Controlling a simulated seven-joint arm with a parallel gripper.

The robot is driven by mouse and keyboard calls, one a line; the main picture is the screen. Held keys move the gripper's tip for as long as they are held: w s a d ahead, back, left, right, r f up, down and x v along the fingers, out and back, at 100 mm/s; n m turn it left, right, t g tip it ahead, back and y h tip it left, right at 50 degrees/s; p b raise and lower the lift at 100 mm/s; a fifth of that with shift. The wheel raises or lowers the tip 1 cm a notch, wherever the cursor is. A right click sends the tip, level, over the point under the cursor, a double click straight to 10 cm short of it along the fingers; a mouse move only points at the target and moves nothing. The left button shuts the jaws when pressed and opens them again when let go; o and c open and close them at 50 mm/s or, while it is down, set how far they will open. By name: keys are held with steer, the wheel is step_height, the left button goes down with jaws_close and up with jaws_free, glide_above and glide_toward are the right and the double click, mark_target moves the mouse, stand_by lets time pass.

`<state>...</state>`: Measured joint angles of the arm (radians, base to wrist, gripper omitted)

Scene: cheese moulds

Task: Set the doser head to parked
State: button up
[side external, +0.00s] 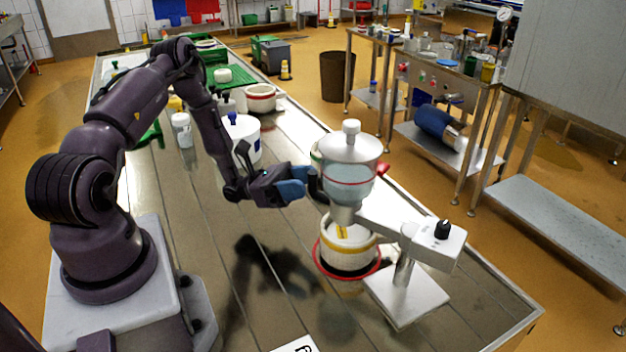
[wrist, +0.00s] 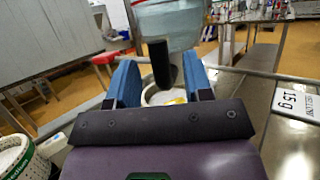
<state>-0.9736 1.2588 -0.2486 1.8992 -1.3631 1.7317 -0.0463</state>
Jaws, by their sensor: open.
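The doser head (side external: 347,175) is a clear hopper with a white lid and knob, on a white swing arm (side external: 385,230) over a post and base plate. My gripper (side external: 301,182) is at the hopper's left side, open, with blue fingers. In the wrist view the hopper (wrist: 170,25) is straight ahead, and its black handle (wrist: 160,64) stands between my open fingers (wrist: 160,78), with gaps visible. The mould (wrist: 160,95) shows partly below the handle; its lower part is hidden by my gripper.
A black knob (side external: 442,229) sits on the swing arm's end. A white pot with a blue-knobbed lid (side external: 240,138) stands behind my forearm.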

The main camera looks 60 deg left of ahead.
steer(key=shift+x, duration=1.45)
steer(key=shift+c, duration=0.4)
